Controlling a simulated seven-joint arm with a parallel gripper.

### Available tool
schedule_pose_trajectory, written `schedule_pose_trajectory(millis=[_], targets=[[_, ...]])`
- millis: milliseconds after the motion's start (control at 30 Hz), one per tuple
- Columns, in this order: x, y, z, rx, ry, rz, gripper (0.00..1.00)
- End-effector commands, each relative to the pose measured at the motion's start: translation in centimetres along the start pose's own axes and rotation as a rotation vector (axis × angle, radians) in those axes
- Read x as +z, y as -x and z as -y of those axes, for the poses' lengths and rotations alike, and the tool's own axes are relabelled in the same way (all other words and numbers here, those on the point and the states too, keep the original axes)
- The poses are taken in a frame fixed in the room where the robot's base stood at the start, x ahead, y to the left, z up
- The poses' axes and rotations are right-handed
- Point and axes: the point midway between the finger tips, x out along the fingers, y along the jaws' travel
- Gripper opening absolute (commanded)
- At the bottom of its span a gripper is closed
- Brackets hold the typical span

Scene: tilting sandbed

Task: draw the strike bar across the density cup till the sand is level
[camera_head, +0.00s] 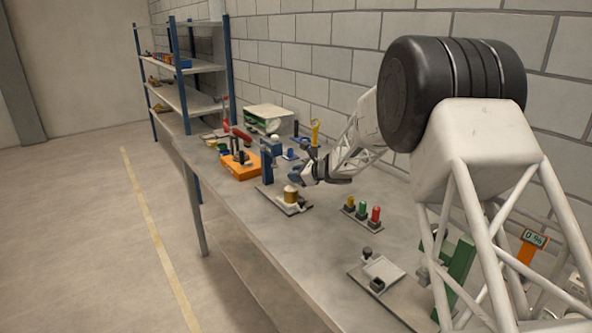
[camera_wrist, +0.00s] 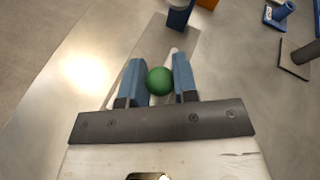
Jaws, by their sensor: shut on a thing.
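My gripper (camera_wrist: 158,80) has its blue fingers closed around a green ball (camera_wrist: 160,81), seen in the wrist view. A pale strip shows just beyond the ball; I cannot tell whether the ball is a knob on the strike bar. In the head view, my gripper (camera_head: 301,177) is low over the bench, close beside a small tan, brass-coloured cup (camera_head: 291,193), which looks like the density cup. The cup stands on a flat grey plate (camera_head: 277,198). The sand surface is too small to make out, and the cup is not clear in the wrist view.
A blue post (camera_head: 267,168) stands behind the cup. An orange tray (camera_head: 240,166) is farther left along the bench. Yellow, green and red pieces (camera_head: 362,211) stand in a rack at the right. The bench (camera_head: 262,232) is bare near its front edge.

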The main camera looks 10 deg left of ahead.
Motion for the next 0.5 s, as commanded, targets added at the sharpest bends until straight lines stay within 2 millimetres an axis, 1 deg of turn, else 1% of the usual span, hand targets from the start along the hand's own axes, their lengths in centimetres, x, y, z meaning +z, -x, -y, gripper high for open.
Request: schedule_pose_trajectory(millis=[200,500], targets=[[-0.89,-0.37,-0.26,0.0,-0.001,0.0,0.04],[-1.24,-0.51,-0.36,-0.001,-0.001,0.001,0.04]])
